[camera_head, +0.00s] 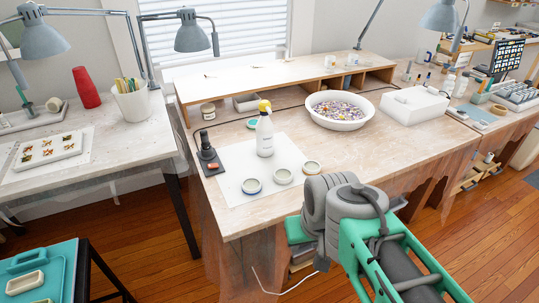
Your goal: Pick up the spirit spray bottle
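The spirit spray bottle (265,136) is white with a yellow spray head and a label. It stands upright on a pale sheet (232,160) on the middle wooden workbench. My arm comes in from the lower right, and its grey and green links show in front of the bench's near edge. My gripper's fingers cannot be made out, so whether they are open or shut is not shown. The visible end of my arm is to the right of the bottle, nearer the camera and clearly apart from it.
Several small round dishes (283,176) sit in front of the bottle. A dark stand-like tool (208,152) is to its left. A large white bowl of colourful bits (340,108) and a white box (414,104) are to the right. A low wooden shelf (290,84) runs behind.

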